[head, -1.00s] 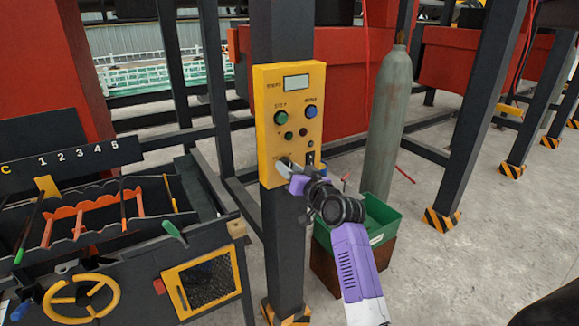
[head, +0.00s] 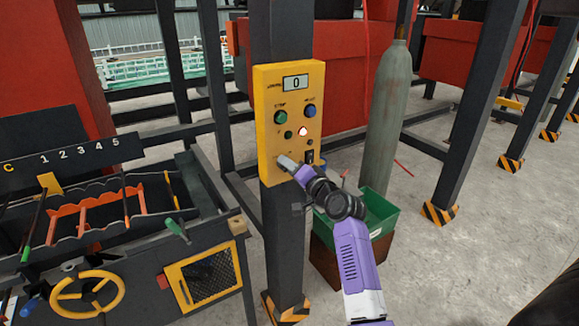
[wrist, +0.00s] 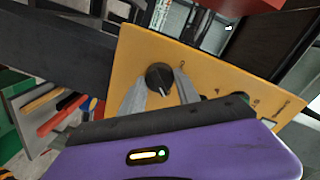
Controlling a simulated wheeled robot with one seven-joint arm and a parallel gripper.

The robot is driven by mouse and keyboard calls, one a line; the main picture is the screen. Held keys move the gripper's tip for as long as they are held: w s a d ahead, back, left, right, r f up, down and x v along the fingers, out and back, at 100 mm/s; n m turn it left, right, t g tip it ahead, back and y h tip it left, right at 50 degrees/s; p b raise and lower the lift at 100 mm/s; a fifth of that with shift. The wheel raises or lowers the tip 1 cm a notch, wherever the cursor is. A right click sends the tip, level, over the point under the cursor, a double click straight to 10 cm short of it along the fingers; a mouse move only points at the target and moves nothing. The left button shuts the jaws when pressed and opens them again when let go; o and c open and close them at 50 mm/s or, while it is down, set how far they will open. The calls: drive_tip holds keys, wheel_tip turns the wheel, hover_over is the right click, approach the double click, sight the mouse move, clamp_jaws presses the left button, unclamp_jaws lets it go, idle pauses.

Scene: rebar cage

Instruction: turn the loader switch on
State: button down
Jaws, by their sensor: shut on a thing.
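The loader switch is a black rotary knob (wrist: 159,76) on a yellow control box (head: 264,120). The wrist view shows a white pointer mark on the knob. My gripper (wrist: 158,92) has one grey finger on each side of the knob and is shut on it. In the head view my gripper (head: 285,161) is at the lower left of the box face and hides the knob. The box's display (head: 296,83) reads 0, and a small round lamp (head: 302,132) glows white.
A green button (head: 281,117) and a blue button (head: 310,111) sit above the lamp. The box is fixed to a dark post (head: 284,235). A green bin (head: 380,214) and a grey gas cylinder (head: 387,125) stand to the right. A machine with a yellow handwheel (head: 87,296) is at left.

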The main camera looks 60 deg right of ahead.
drive_tip(key=shift+r, duration=0.1)
idle(0.3)
drive_tip(key=c, duration=0.9)
unclamp_jaws()
drive_tip(key=b+v, duration=0.1)
drive_tip(key=v, duration=0.6)
drive_tip(key=shift+s+a+b, duration=0.15)
drive_tip(key=shift+s+b, duration=0.2)
